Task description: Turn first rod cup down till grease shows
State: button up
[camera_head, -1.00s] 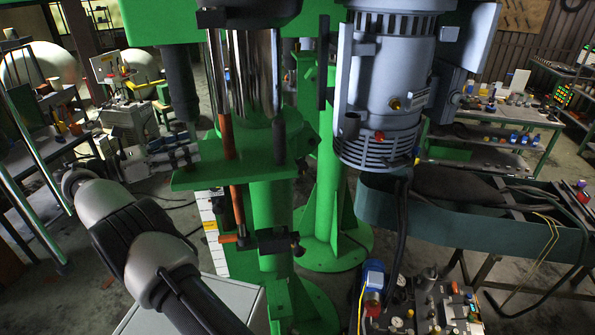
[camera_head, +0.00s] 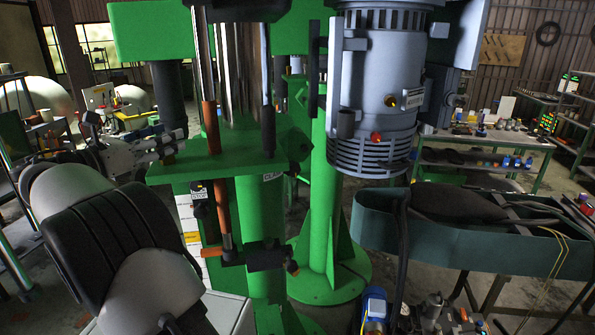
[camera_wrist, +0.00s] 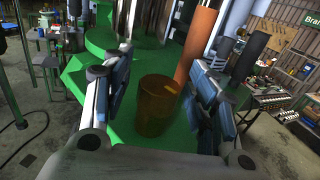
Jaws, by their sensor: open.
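An amber, cup-like cylinder (camera_wrist: 158,100) stands upright between my fingers in the wrist view, over the green plate (camera_wrist: 115,125). It looks see-through, and I see no clear grease on it. My gripper (camera_wrist: 157,60) is open, with blue-padded fingers on both sides of the cylinder and gaps showing. In the head view my gripper (camera_head: 160,146) is at the left edge of the green plate (camera_head: 225,165), by the lower end of a dark upright cylinder (camera_head: 169,90).
A grey motor housing (camera_head: 375,90) hangs at right of the green frame. A dark clamp (camera_head: 265,256) sits low on the green column. A teal trough (camera_head: 450,235) is at right. A workbench (camera_head: 490,135) stands behind.

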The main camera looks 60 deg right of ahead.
jog(key=shift+f+n+t+b, duration=0.25)
jog(key=shift+n+t+b, duration=0.9)
jog(key=shift+b, duration=1.9)
